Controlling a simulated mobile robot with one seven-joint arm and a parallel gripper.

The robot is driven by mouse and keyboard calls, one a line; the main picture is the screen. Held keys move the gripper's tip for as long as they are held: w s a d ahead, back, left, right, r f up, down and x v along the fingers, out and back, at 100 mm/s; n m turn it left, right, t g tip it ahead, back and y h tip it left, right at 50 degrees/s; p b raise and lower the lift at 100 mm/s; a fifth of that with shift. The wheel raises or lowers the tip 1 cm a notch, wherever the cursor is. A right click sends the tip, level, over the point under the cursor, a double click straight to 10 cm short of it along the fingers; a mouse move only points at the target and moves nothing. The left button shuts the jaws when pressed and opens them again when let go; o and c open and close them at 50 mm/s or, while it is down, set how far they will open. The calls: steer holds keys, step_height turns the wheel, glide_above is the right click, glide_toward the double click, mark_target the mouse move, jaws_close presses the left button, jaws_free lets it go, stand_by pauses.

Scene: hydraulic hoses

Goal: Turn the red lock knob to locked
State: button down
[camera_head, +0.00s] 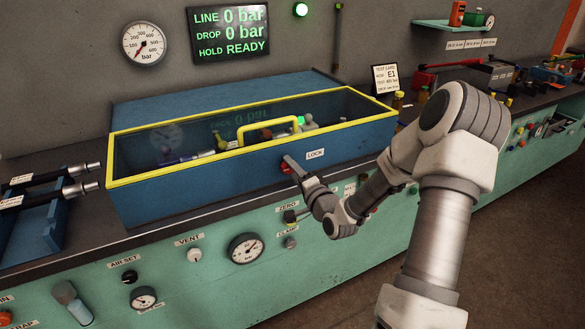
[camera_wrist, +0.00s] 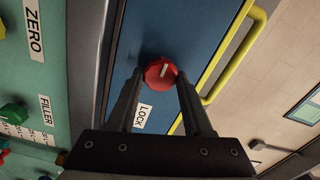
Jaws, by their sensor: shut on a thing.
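The red lock knob (camera_wrist: 160,72) is on the front of the blue box, beside the white LOCK label (camera_wrist: 142,115). In the wrist view my gripper (camera_wrist: 158,75) has one finger on each side of the knob, shut on it. A pale pointer line on the knob's face shows between the fingers. In the head view the knob (camera_head: 287,167) is partly hidden behind my gripper (camera_head: 290,163), left of the LOCK label (camera_head: 315,154). The blue box (camera_head: 200,195) has a clear lid with a yellow frame (camera_head: 150,176), which lies closed.
A yellow handle (camera_head: 268,127) stands up from the lid. The green bench front below carries gauges (camera_head: 246,248), a VENT knob (camera_head: 194,255) and other controls. Black hoses (camera_head: 45,193) lie at the left. The wall display (camera_head: 229,33) reads LINE 0 bar, DROP 0 bar, HOLD READY.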

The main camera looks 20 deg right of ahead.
stand_by(0.4)
steer(key=shift+c, duration=1.5)
jaws_free()
steer(key=s+p, duration=0.4)
steer(key=s, duration=1.3)
steer(key=shift+s+d+p, duration=0.25)
steer(key=shift+d+p, duration=0.05)
steer(key=shift+p, duration=0.1)
steer(key=shift+w, duration=0.1)
